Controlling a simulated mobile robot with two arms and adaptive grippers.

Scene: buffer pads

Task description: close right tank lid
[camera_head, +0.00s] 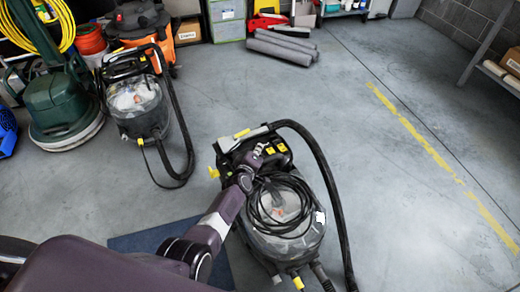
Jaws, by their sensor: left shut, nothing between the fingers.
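A black and grey cleaning machine (305,238) with a clear tank stands on the floor in front of me. A coiled black cable lies over the top of the tank. Yellow parts (282,148) and a pale flat bar (238,140) show at its far end. I cannot tell which part is the right tank lid or whether it is open. My left gripper (262,151) is shut and empty at the far end of the machine, close to the yellow parts; I cannot tell if it touches. My left arm hides part of the machine's left side. My right gripper is not in view.
A black hose arches along the machine's right side. A similar machine (138,105) and a green floor scrubber (58,105) stand at the left. Grey rolls (280,48) lie at the back. A blue mat (150,238) is partly under my arm. The floor at the right is clear.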

